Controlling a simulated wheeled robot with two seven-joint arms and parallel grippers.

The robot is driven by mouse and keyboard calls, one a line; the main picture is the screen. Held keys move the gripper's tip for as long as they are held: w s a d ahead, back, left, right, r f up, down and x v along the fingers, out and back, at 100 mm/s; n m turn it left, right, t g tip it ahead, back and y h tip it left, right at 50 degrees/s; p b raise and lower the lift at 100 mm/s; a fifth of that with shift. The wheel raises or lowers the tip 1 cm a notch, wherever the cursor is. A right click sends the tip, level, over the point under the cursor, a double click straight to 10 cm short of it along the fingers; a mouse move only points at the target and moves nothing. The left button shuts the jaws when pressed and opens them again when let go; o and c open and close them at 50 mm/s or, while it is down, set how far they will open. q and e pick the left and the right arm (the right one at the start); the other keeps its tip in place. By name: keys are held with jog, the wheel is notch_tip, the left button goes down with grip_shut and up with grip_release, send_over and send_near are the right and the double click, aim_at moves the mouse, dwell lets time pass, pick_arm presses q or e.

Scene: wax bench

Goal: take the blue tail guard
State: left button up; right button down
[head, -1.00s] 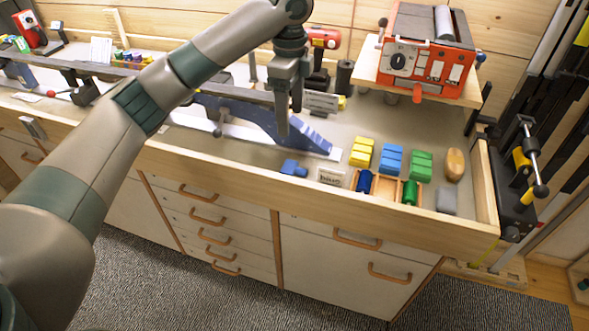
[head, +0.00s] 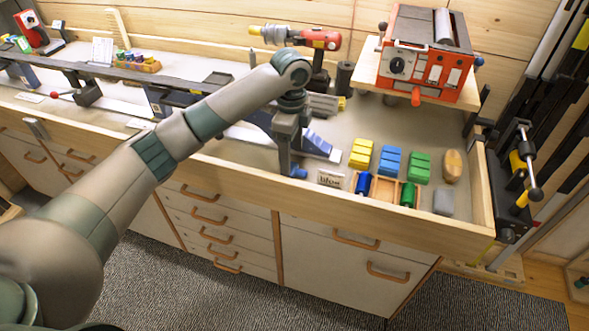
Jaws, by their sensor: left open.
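A small blue piece, which looks like the blue tail guard (head: 300,173), lies on the bench near its front edge, just beyond the end of a blue ski. Most of it is hidden behind my left gripper (head: 286,170). That gripper points down, its fingertips at the piece in the picture. It is open. I cannot tell whether the fingers are around the piece or only in front of it. My right gripper is not in view.
A small lettered block (head: 331,179) lies just right of the piece. Beyond it stands a wooden tray (head: 385,187) with a blue and a green roll. Yellow, blue and green wax blocks (head: 390,160) sit behind. The ski (head: 316,143) lies close behind my gripper.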

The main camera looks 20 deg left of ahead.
aim_at(292, 169)
pick_arm(q)
jog(key=shift+f, duration=0.2)
jog(key=shift+w+f+p, duration=0.15)
jog(key=shift+f+p, duration=0.3)
jog(key=shift+f, duration=0.05)
jog(key=f, duration=0.1)
jog(key=f+p, duration=0.1)
jog(key=f, duration=0.1)
jog(key=shift+w+a, duration=0.15)
jog(key=shift+w, duration=0.05)
jog(key=shift+f+p, duration=0.3)
jog(key=shift+f, duration=0.3)
jog(key=c, duration=1.1)
